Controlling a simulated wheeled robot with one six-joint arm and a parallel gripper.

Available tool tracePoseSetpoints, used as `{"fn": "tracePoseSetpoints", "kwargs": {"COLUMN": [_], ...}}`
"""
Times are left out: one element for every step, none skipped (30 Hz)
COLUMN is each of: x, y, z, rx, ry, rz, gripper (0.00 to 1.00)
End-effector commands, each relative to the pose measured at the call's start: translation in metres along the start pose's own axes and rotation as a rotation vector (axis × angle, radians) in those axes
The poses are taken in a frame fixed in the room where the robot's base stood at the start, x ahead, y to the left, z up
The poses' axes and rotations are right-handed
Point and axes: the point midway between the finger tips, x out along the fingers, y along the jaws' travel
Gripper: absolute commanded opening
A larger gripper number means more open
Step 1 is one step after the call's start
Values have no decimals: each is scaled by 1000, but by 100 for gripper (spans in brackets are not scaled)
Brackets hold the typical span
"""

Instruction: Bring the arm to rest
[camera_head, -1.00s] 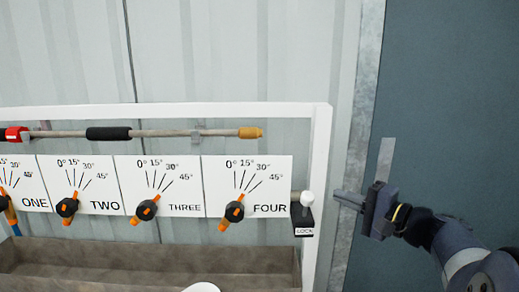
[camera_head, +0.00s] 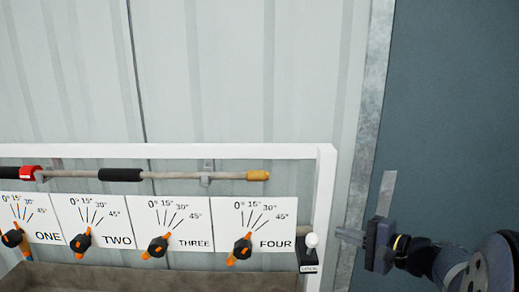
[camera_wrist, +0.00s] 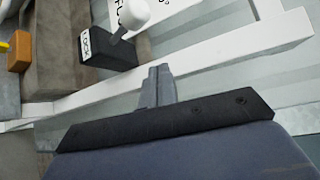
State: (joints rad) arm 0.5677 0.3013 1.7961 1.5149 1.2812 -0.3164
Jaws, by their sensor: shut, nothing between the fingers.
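My gripper (camera_head: 352,236) is at the right in the head view, just right of the white frame's right post. Its fingers point left toward the lock lever (camera_head: 311,243), which has a white ball knob and a black base. The fingers are shut and empty, with a gap to the lever. In the wrist view the closed fingers (camera_wrist: 158,88) are at the middle, and the lock lever (camera_wrist: 130,15) is beyond them at the upper left. My arm reaches in from the lower right.
A white frame (camera_head: 327,190) carries dial panels ONE to FOUR with orange-tipped knobs, such as knob FOUR (camera_head: 241,248). A rod (camera_head: 150,175) runs above the panels. A brown trough (camera_head: 110,277) lies below. The dark wall at the right (camera_head: 450,120) is clear.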

Motion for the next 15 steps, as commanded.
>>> {"fn": "tracePoseSetpoints", "kwargs": {"x": [-2,-3,-4,-5,-6,-11,-16,-19,-22,-24,-26,-28,-28,-28,-29], "y": [-6,-6,-6,-6,-6,-1,-1,-1,-1,-1,-1,-1,-2,-2,-2], "z": [2,2,3,3,4,2,2,2,2,2,2,2,2,3,3], "rx": [11,17,25,30,35,32,31,30,29,30,30,30,30,30,30], "ry": [-1,-1,-2,-3,-4,0,-1,0,-1,-2,-2,-3,-3,-4,-4], "rz": [9,14,20,25,29,27,27,27,26,26,26,27,27,27,27], "gripper": [0,0,0,0,0,0,0,0,0,0,0,0,0,0,0]}}
